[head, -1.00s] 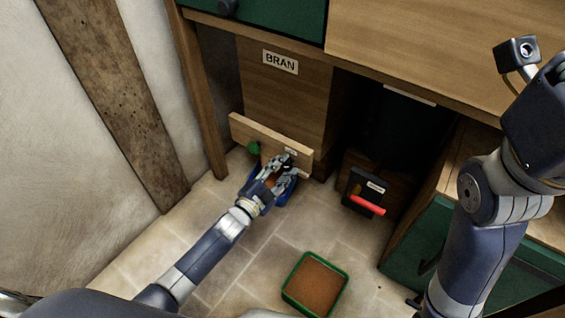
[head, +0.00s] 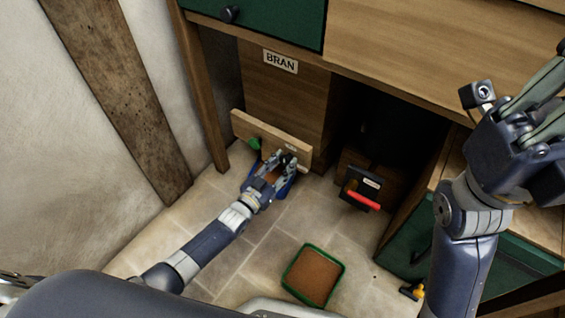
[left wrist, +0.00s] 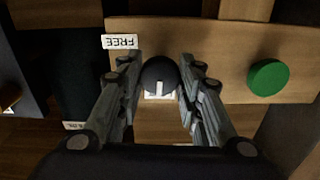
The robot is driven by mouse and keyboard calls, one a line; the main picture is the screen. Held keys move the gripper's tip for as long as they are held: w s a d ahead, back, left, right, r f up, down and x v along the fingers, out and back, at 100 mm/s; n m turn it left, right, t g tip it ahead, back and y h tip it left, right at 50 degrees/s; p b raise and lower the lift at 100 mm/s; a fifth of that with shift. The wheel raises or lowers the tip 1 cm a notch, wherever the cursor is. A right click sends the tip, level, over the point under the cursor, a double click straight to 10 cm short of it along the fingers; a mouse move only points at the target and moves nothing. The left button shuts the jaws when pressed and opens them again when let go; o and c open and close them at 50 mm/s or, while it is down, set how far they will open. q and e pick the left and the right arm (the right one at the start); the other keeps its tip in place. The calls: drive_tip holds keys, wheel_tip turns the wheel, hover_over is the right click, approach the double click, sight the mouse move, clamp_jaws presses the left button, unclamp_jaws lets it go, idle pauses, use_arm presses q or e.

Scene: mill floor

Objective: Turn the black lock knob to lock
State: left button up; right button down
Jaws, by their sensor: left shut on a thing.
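The black lock knob (left wrist: 160,76) sits on a wooden board (left wrist: 215,38) in the left wrist view, with a white pointer mark on it. My left gripper (left wrist: 160,85) has its fingers on both sides of the knob and is shut on it. In the head view my left gripper (head: 286,162) is at the board (head: 270,128) under the BRAN panel, and it mostly hides the knob. A white label reading FREE (left wrist: 120,41) is beside the knob.
A green knob (left wrist: 269,76) is on the same board. A blue container shows partly behind my left gripper. A green tray (head: 313,276) of brown material lies on the floor. A dark box with a red handle (head: 362,200) stands to the right. A yellow-and-black object (head: 411,291) lies near the green cabinet.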

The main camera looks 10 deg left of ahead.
use_arm(q)
drive_tip(key=shift+n, duration=0.4)
drive_tip(key=o, duration=1.1)
drive_tip(key=v, duration=1.2)
drive_tip(key=shift+f, duration=0.1)
